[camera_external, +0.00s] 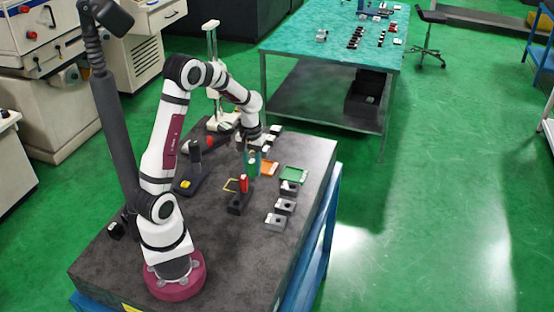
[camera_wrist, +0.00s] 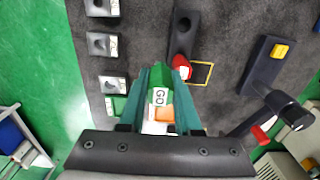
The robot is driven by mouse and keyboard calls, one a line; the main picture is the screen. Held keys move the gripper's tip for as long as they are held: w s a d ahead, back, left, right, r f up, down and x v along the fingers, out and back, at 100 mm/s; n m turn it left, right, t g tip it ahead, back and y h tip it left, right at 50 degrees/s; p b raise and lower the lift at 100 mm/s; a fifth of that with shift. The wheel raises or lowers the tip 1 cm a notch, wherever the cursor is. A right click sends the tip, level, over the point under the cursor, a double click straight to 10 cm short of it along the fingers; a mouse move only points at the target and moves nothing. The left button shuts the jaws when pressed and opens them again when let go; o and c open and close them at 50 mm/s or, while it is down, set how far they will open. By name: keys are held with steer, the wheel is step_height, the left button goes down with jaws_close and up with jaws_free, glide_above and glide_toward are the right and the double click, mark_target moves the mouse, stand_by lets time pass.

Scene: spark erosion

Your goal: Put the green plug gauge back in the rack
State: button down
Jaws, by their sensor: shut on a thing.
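My gripper (camera_external: 255,153) is shut on the green plug gauge (camera_external: 250,169), holding it upright above the dark table. In the wrist view, the gauge (camera_wrist: 158,76) shows a white GO label between the two teal fingers (camera_wrist: 160,103). The dark rack (camera_external: 237,208) stands just in front of the gauge in the external view. In the wrist view, the rack (camera_wrist: 184,42) has a round empty hole at its far end, and a red gauge (camera_wrist: 181,66) stands at its near end. The gap between the green gauge's lower end and the table cannot be judged.
A yellow outline (camera_wrist: 201,73) lies beside the rack. Grey bored blocks (camera_external: 284,206) line the table's right side. An orange tray (camera_external: 269,168) and a green tray (camera_external: 295,174) lie near the gripper. A black stand with a yellow button (camera_external: 187,184) is to the left.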

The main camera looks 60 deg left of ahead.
mark_target(244, 186)
steer(key=s+d, duration=0.1)
steer(key=s, duration=0.6)
steer(key=shift+w+f, duration=0.2)
steer(key=shift+f, duration=2.6)
steer(key=shift+f, duration=1.2)
steer(key=c, duration=0.5)
jaws_free()
steer(key=shift+r, duration=0.1)
